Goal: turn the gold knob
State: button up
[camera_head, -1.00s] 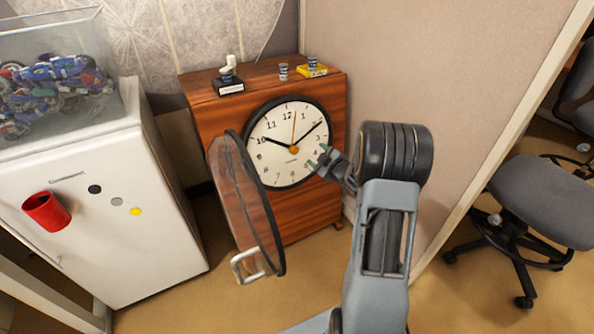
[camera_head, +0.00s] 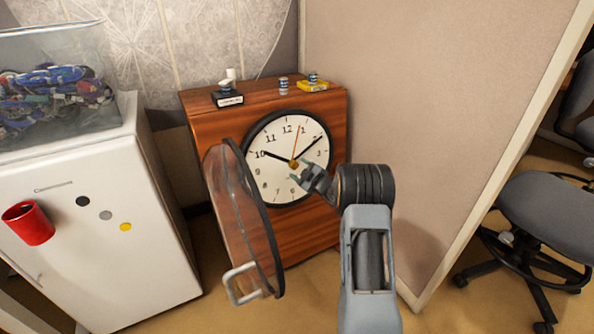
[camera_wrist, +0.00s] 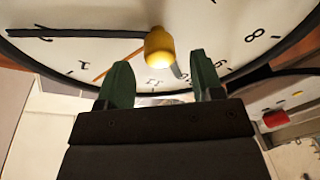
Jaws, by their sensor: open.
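The gold knob (camera_wrist: 159,45) sits at the centre of the white clock face, where the hands meet. It also shows in the head view (camera_head: 294,164). The clock face (camera_head: 272,180) is round, black-rimmed and set in a wooden cabinet (camera_head: 312,228). My gripper (camera_wrist: 159,75) is open and empty, its two green fingertips apart. In the wrist view the knob lies between and just beyond the fingertips; I cannot see any contact. In the head view my gripper (camera_head: 300,171) is at the lower right of the knob, close to the face.
The round glass cover (camera_head: 238,215) with its handle (camera_head: 240,284) hangs open at the left. A white fridge (camera_head: 110,225) with a red cup (camera_head: 28,222) stands further left. A partition wall (camera_head: 400,110) rises at the right, with an office chair (camera_head: 545,215) beyond it.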

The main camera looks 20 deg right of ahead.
jog(key=shift+x, duration=1.15)
jog(key=c, duration=0.9)
jog(key=shift+c, duration=0.2)
jog(key=shift+m, duration=0.3)
